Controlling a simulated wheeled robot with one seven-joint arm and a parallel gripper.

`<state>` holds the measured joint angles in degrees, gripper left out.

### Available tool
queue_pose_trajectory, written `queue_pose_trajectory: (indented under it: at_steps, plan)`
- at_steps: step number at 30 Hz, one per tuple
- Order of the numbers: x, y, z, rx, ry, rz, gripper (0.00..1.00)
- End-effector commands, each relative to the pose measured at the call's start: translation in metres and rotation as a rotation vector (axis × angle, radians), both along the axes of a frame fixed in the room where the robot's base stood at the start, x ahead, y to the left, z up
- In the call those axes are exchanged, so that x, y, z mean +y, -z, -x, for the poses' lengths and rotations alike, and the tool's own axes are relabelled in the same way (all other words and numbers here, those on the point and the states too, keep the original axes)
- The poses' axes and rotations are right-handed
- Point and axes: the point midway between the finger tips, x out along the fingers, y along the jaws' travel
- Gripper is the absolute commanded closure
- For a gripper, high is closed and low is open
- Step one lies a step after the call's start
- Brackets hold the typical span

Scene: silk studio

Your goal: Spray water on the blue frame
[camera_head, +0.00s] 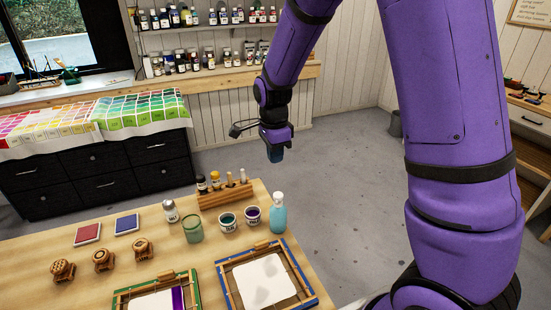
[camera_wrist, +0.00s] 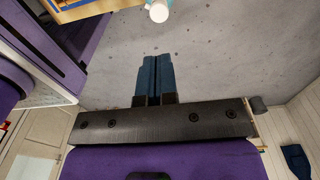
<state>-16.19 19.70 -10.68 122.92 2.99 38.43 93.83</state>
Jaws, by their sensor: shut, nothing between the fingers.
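The blue frame (camera_head: 229,289) lies on the wooden table near its right front, with a white cloth (camera_head: 262,280) stretched inside it; the cloth shows a faint grey patch. A light blue bottle with a white top (camera_head: 278,213) stands upright just behind the frame. In the wrist view the bottle's white top (camera_wrist: 158,12) shows at the upper edge. My gripper (camera_head: 275,155) hangs past the far edge of the table, above the grey floor and apart from the bottle. In the wrist view its two blue fingers (camera_wrist: 154,75) are together and empty.
A green frame (camera_head: 193,284) lies left of the blue one. A wooden rack (camera_head: 225,196), two dye cups (camera_head: 228,223), a green jar (camera_head: 193,229), a white shaker (camera_head: 170,211), stamps (camera_head: 104,259) and ink pads (camera_head: 127,224) stand on the table (camera_head: 35,257). Floor behind is clear.

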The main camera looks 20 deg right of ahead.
Motion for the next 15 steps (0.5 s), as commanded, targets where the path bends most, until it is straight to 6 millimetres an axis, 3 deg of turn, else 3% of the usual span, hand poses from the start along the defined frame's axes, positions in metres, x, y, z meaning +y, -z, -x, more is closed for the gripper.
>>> queue_pose_trajectory:
  at_steps: [7, 15]
  plan:
    - [-0.013, -0.015, -0.001, 0.007, 0.005, -0.048, 1.00]
    - [-0.016, -0.020, -0.001, 0.011, 0.001, -0.066, 1.00]
